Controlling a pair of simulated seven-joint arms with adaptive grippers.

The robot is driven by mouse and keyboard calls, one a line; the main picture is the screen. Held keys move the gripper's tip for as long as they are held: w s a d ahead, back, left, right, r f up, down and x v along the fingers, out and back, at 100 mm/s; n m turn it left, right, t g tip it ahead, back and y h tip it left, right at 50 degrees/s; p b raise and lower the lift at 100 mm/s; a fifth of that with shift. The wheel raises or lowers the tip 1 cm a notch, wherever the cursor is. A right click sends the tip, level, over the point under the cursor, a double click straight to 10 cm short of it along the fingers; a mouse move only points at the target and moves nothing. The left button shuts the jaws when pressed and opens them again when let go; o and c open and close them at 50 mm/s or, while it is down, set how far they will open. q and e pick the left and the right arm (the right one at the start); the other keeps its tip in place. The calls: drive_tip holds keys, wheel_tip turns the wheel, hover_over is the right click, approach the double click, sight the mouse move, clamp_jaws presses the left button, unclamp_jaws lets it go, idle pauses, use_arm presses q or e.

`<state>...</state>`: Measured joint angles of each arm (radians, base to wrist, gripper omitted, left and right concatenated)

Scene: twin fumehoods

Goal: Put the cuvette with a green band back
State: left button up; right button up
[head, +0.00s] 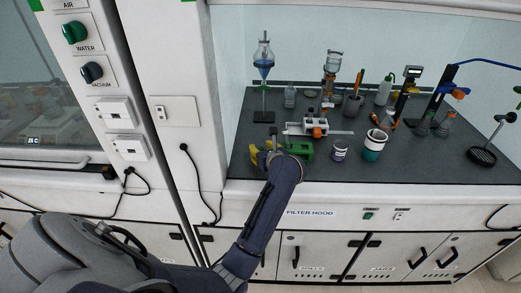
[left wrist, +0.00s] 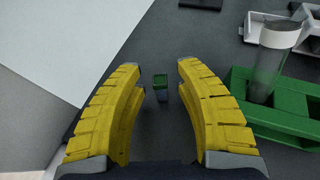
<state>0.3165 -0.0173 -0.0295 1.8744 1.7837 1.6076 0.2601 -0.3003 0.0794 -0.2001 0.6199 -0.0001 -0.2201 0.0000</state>
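My left gripper (head: 258,156) is low over the front left of the dark worktop, beside the green rack (head: 302,151). In the left wrist view its yellow fingers (left wrist: 159,72) are open. A small cuvette with a green band (left wrist: 160,83) shows in the gap between them, with a space on each side. The band is at its top; I cannot tell its exact height relative to the fingers. The green rack (left wrist: 252,118) is right of the fingers and holds a clear cylinder (left wrist: 274,58). The cuvette cannot be made out in the head view. My right gripper is not in view.
A white-and-grey instrument (head: 312,128) stands just behind the rack. A small jar (head: 339,151) and a teal-and-white beaker (head: 374,146) are to its right. A stand with a blue-filled funnel (head: 263,66) is behind. The worktop's left edge is close to the gripper.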

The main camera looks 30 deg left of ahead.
use_arm(q)
drive_tip(key=shift+v, duration=3.45)
drive_tip(key=shift+a, duration=0.1)
